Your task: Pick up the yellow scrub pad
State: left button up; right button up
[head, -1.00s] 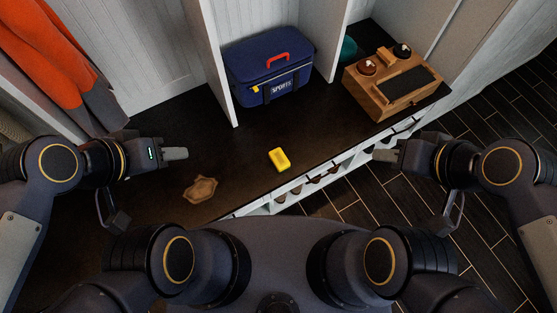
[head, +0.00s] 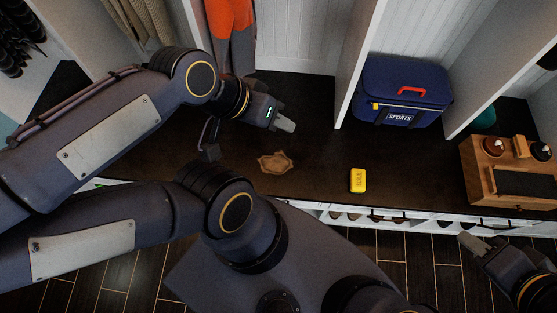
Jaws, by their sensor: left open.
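The yellow scrub pad (head: 358,180) lies flat on the dark bench top (head: 320,150), near its front edge and below the blue bag. My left gripper (head: 284,124) is over the bench to the left of the pad, apart from it, and holds nothing that I can see. It is open, though its fingers overlap in this view. My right gripper (head: 472,243) is at the lower right, in front of the bench edge and well apart from the pad. Its fingers show only side-on, so I cannot tell if it is open.
A blue sports bag (head: 402,85) stands behind the pad in a cubby. A wooden box (head: 480,180) stands at the right. An orange jacket (head: 229,22) hangs at the back. Bench around the pad is clear.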

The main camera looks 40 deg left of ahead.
aim_at(357, 181)
jog(key=z, duration=0.65)
jog(key=j+z, duration=0.2)
jog(key=z, duration=0.2)
jog(key=k+j+z, duration=0.15)
jog(key=z, duration=0.25)
jog(key=k+j+z, duration=0.1)
jog(key=z, duration=0.3)
jog(key=j, duration=0.1)
